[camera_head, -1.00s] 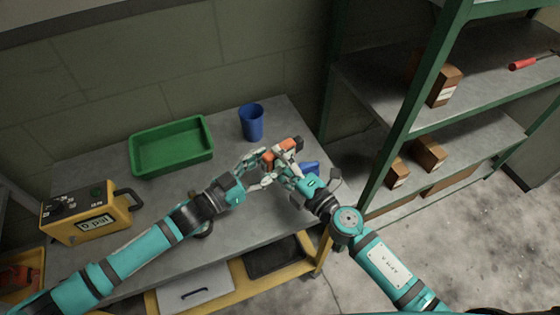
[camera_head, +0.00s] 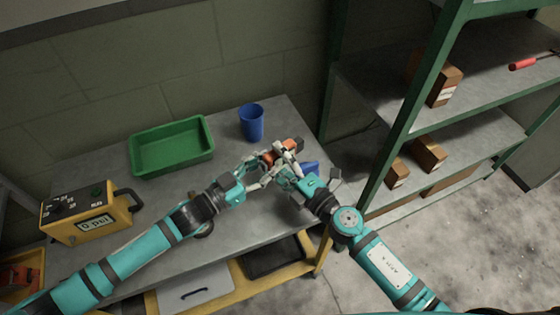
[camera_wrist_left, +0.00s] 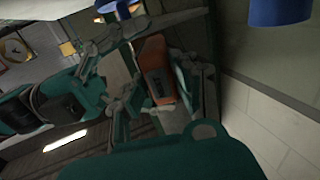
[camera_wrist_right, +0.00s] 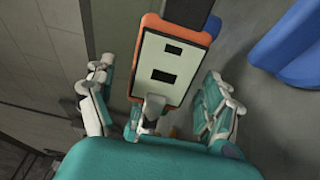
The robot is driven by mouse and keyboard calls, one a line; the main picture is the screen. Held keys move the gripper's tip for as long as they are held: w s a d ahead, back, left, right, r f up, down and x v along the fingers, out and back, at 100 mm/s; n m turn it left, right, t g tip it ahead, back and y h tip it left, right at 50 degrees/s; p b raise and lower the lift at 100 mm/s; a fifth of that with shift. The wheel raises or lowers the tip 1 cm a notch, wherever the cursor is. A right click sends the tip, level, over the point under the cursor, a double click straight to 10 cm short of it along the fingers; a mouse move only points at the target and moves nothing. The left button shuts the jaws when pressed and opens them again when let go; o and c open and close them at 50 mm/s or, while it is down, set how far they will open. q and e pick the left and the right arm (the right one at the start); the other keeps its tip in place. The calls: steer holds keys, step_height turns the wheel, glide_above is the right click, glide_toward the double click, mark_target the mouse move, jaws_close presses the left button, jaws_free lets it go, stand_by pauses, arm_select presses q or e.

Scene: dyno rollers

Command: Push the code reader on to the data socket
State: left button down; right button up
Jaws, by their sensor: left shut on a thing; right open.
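The code reader, taken to be the orange device with a pale face (camera_wrist_right: 172,58), is held above the bench; in the head view only part of it (camera_head: 290,146) shows between the hands. My left gripper (camera_head: 262,163) is shut on it; its orange body also shows between the left fingers in the left wrist view (camera_wrist_left: 156,68). My right gripper (camera_head: 285,160) is open, with its fingers on either side of the pale face, apart from it in the right wrist view. I cannot make out the data socket in any view.
A green tray (camera_head: 132,157) and a blue cup (camera_head: 251,124) stand at the back of the grey bench (camera_head: 100,160). A blue object (camera_head: 311,167) lies near the right edge. Green-framed shelves (camera_head: 409,110) rise at the right.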

steer(key=shift+s, duration=0.1)
steer(key=v, duration=0.8)
stand_by(0.5)
